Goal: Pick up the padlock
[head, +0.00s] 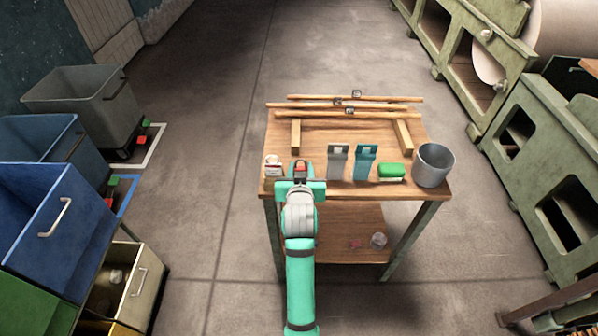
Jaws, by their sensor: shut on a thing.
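A small red thing with a dark grey top, apparently the padlock (301,167), shows just beyond my gripper (300,178), near the left front of the wooden table (340,191). My gripper is shut on it. My gripper and wrist hide its lower part, so I cannot tell whether it touches the tabletop.
A white-and-red container (273,168) stands close on the left. Wooden rods (348,114) lie across supports behind.

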